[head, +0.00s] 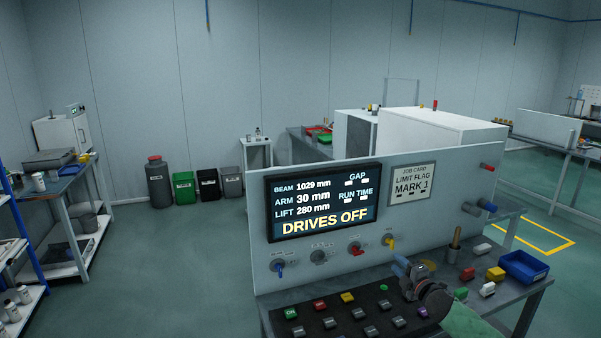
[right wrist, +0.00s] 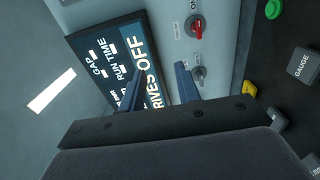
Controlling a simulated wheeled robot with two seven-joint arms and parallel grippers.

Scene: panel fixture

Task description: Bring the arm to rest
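The upright control panel (head: 330,180) carries a lit display (head: 322,202) reading beam 1029 mm, arm 30 mm, lift 280 mm and DRIVES OFF. Below it sit a blue knob (head: 279,268), a grey knob (head: 319,256), a red knob (head: 356,248) and a yellow knob (head: 389,241). A job card (head: 412,184) reads LIMIT FLAG MARK 1. My right gripper (head: 402,264) is in front of the panel, above the black button board (head: 335,326). In the right wrist view its blue fingers (right wrist: 160,86) stand apart with nothing between them. My left gripper is out of view.
Several coloured buttons cover the board, including a green one (head: 291,313). Loose coloured blocks and a blue bin (head: 524,267) lie on the desk to the right.

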